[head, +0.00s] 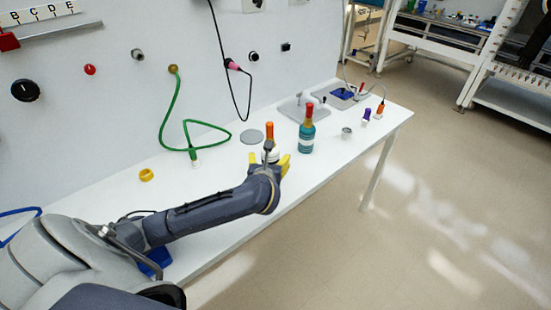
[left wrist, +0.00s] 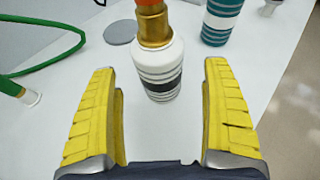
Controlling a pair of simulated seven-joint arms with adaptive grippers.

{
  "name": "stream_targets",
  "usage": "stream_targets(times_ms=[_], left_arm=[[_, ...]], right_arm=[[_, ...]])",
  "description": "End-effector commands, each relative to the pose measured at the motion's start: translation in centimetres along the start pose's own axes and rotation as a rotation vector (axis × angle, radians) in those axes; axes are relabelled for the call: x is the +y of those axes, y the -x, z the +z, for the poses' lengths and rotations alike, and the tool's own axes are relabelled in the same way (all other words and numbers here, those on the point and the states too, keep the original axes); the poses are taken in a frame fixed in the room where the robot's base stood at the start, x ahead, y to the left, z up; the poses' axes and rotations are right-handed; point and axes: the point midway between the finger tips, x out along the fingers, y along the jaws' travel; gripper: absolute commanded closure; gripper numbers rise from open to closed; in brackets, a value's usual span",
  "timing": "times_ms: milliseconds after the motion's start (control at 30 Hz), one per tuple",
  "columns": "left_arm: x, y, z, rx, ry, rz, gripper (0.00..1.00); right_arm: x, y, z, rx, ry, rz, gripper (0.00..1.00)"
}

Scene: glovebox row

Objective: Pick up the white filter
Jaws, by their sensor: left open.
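A white bottle-shaped thing with grey and dark bands, a gold neck and an orange top stands upright on the white table; it is the best match for the white filter (left wrist: 158,66). In the head view its orange top (head: 269,131) shows, with its lower part partly hidden by my left gripper. My left gripper (head: 270,162) has yellow fingers and is open. In the left wrist view the fingers lie left and right of the white body, with a gap on each side. My right gripper is not in view.
A teal bottle with a red top (head: 306,132) stands close by on the right. A grey disc (head: 251,136) lies behind. The table's front edge is close to my arm.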

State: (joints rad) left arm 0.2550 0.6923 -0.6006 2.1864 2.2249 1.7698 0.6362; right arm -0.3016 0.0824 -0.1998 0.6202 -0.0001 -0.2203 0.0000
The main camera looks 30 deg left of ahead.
Motion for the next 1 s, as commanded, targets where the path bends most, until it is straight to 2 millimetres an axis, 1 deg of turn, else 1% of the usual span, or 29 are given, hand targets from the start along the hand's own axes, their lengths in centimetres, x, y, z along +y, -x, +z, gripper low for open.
stream_targets(times_ms=[100, 300, 500, 633, 867, 900, 1000], left_arm=[[0.2, -0.8, -0.4, 0.010, -0.008, 0.004, 0.17], [0.2, -3.0, -0.4, 0.010, -0.008, 0.004, 0.17], [0.2, -4.5, -0.5, 0.010, -0.006, 0.004, 0.17], [0.2, -4.9, -0.4, 0.009, -0.007, 0.003, 0.17], [0.2, -4.9, -0.4, 0.009, -0.006, 0.002, 0.17], [0.2, -4.9, -0.4, 0.009, -0.006, 0.002, 0.18], [0.2, -4.9, -0.4, 0.009, -0.006, 0.002, 0.30]], right_arm=[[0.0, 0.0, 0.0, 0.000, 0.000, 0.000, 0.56], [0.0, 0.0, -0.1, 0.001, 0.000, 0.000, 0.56], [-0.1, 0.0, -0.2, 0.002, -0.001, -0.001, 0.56], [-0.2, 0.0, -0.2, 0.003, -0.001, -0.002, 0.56], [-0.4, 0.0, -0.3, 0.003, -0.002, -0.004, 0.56], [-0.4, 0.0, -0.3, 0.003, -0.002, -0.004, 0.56], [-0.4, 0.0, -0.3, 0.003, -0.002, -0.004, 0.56]])
